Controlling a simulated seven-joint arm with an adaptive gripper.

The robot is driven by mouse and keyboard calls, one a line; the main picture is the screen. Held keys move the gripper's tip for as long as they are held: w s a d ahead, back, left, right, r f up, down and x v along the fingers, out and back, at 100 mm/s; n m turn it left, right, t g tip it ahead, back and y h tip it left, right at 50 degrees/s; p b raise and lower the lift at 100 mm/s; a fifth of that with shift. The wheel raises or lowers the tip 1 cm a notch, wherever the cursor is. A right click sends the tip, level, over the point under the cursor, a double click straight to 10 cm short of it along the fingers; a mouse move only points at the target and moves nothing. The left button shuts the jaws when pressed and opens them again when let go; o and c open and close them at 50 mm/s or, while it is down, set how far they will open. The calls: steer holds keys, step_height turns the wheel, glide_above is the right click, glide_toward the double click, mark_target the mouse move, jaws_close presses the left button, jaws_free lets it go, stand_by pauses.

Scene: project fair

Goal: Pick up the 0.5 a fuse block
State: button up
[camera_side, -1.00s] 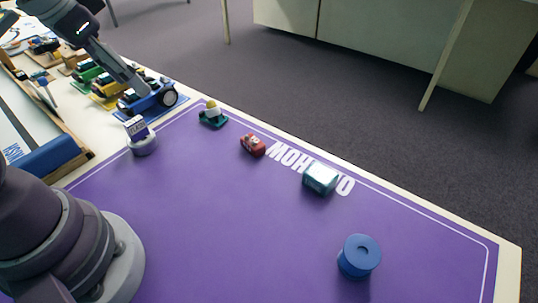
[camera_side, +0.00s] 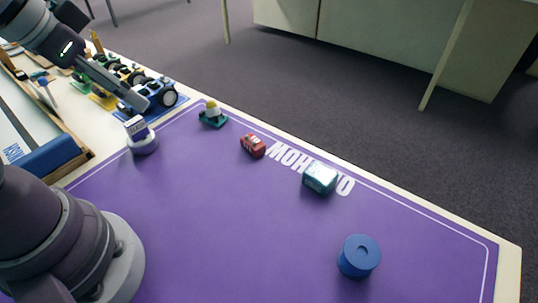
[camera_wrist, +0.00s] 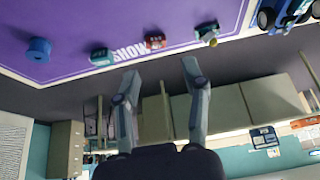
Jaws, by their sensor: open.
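No label I can read names the 0.5 A fuse block. A small red block (camera_side: 253,145) with pale markings lies on the purple mat by the white lettering; it also shows in the wrist view (camera_wrist: 155,41). A larger teal block (camera_side: 320,178) with a pale top lies to its right, and shows in the wrist view (camera_wrist: 101,57). My gripper (camera_side: 141,104) is in the air at upper left, beyond the mat's back left corner and well away from both blocks. In the wrist view its fingers (camera_wrist: 160,68) are apart with nothing between them.
A blue cylinder (camera_side: 359,256) stands at the mat's front right. A green piece with a white and yellow top (camera_side: 212,114) sits near the back edge. A white round stand with a card (camera_side: 142,136) is at left. Toy vehicles (camera_side: 167,97) crowd the upper left. The mat's middle is clear.

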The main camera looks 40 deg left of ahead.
steer(key=shift+o, duration=0.4)
steer(key=o, duration=0.7)
steer(key=shift+o, duration=0.2)
steer(key=m+g+h, duration=0.1)
steer(key=m, duration=0.2)
glide_toward(250, 138)
steer(key=x, duration=1)
steer(key=shift+f, duration=0.2)
